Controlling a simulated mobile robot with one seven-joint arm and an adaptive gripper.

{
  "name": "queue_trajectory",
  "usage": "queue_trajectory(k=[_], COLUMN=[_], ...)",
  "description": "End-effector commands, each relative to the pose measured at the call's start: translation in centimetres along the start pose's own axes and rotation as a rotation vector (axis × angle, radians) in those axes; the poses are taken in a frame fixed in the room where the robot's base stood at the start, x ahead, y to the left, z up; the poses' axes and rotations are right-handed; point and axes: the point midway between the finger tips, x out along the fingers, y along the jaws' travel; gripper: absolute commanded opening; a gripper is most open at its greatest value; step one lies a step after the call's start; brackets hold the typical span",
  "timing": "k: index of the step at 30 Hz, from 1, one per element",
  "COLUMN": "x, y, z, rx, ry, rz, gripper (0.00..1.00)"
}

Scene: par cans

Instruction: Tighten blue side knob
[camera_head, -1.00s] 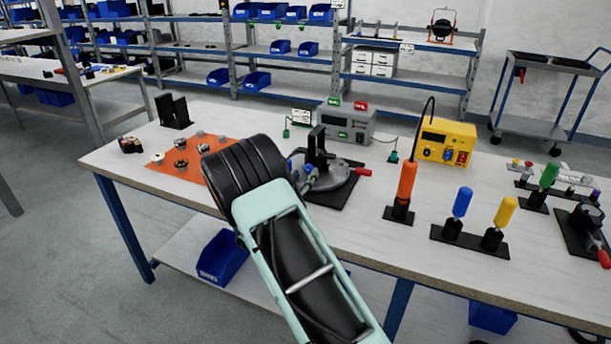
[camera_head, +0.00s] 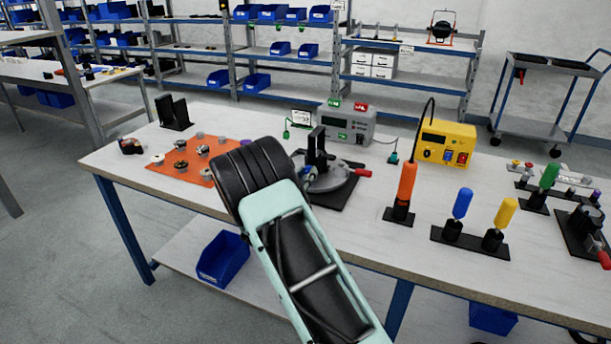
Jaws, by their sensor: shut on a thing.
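A round grey fixture (camera_head: 338,182) with a black upright post and a red handle (camera_head: 362,173) stands on a black plate on the workbench. The blue side knob (camera_head: 306,172) shows as a small bluish part at the fixture's left side, partly hidden. My arm reaches in from the bottom, and its black wrist covers the space just left of the fixture. My gripper (camera_head: 301,183) is at the fixture's left side, shut on the blue side knob. Its fingers are mostly hidden by the wrist, so the exact contact is not clear.
An orange mat (camera_head: 180,172) with small parts lies left of my wrist. A grey instrument (camera_head: 346,122) and a yellow power unit (camera_head: 446,143) stand behind. An orange-handled driver (camera_head: 406,182) and blue and yellow handled tools stand right. The bench's front middle is clear.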

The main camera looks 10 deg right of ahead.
Motion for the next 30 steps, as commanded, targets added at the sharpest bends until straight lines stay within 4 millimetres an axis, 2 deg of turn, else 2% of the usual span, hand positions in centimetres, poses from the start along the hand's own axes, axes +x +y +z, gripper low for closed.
queue_trajectory(k=[11, 30], x=[-0.04, -0.04], y=[0.13, 0.14], z=[-0.36, -0.53], rx=[0.136, 0.658], ry=[0.001, 0.001], rz=[0.000, 0.001], gripper=[0.00, 0.00])
